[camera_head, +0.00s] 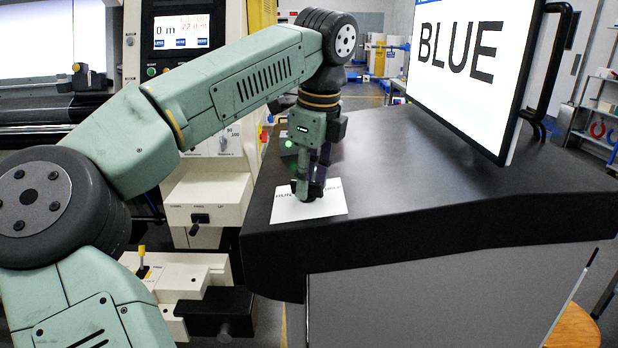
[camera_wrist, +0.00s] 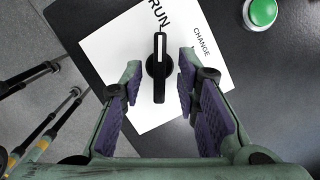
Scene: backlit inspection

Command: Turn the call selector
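The call selector (camera_wrist: 158,62) is a black rotary knob with a long bar handle and a pale line along it. It sits on a white card (camera_wrist: 207,75) printed RUN and CHANGE, and its handle lies nearly upright in the wrist view, with its upper end near RUN. My gripper (camera_wrist: 159,72) is open, with one finger on each side of the handle and a visible gap on both sides. In the head view my gripper (camera_head: 309,190) points down over the white card (camera_head: 322,207) on the black console and hides the selector.
A green push button (camera_wrist: 262,12) stands on the console at the upper right of the wrist view. A large screen reading BLUE (camera_head: 458,60) stands on the black console top (camera_head: 400,165). A beige machine with a control display (camera_head: 182,32) stands left of the console.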

